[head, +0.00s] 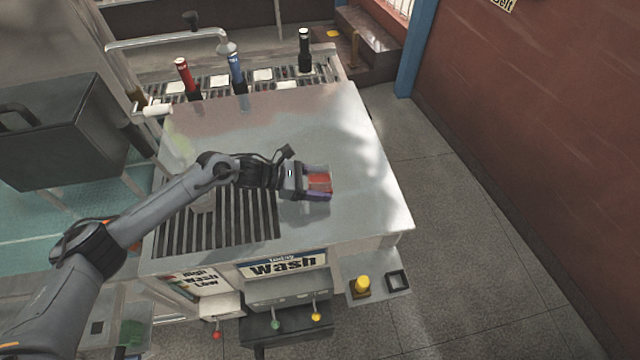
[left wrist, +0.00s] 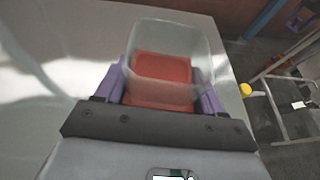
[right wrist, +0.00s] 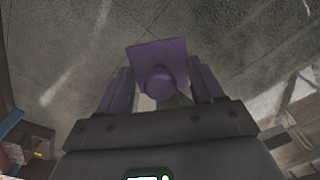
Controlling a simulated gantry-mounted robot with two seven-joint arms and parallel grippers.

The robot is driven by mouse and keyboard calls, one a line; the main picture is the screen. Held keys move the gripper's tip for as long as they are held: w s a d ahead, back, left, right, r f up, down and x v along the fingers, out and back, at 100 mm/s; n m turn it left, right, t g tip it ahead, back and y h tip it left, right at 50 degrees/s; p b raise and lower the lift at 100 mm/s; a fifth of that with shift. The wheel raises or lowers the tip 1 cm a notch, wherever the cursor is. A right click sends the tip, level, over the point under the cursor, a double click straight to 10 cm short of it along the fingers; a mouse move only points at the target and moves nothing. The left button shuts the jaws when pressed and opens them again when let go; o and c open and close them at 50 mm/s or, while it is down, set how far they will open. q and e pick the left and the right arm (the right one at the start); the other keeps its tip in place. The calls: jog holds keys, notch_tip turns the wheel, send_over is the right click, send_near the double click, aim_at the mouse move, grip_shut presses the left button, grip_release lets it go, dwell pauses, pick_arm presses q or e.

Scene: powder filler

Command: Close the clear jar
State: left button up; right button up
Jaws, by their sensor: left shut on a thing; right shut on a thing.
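The clear jar (head: 319,174) has red contents and is held over the metal worktop. It also shows in the left wrist view (left wrist: 172,48), where its mouth looks uncovered. My left gripper (head: 318,185) is shut on the jar, with purple fingers on both sides of it. In the right wrist view a purple square lid with a round knob (right wrist: 158,58) is between the fingers of my right gripper (right wrist: 160,85), which is shut on it. Bare floor shows behind the lid. My right arm is not in the head view, so its distance from the jar cannot be told.
The metal worktop (head: 350,140) is clear at the right and back. A slatted drain (head: 220,225) lies at the front left. Red (head: 185,75), blue (head: 236,70) and black (head: 304,48) handles stand at the back. A grey bin (head: 60,130) is at the left.

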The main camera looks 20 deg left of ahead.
aim_at(320, 176)
pick_arm(q)
jog(key=shift+r, duration=0.5)
pick_arm(e)
jog(key=shift+f, duration=0.1)
pick_arm(q)
notch_tip(320, 176, up, 3)
jog(key=shift+s+d+r+b, duration=0.15)
jog(key=shift+b, duration=0.2)
pick_arm(e)
jog(key=shift+f, duration=0.3)
pick_arm(q)
jog(key=s+d+r, duration=0.6)
jog(key=s+d, duration=0.1)
jog(key=d, duration=0.1)
jog(key=shift+s+d+r+b, duration=0.15)
jog(key=shift+s+r+b, duration=0.1)
jog(key=shift+r+b, duration=0.15)
pick_arm(e)
jog(key=shift+f, duration=0.4)
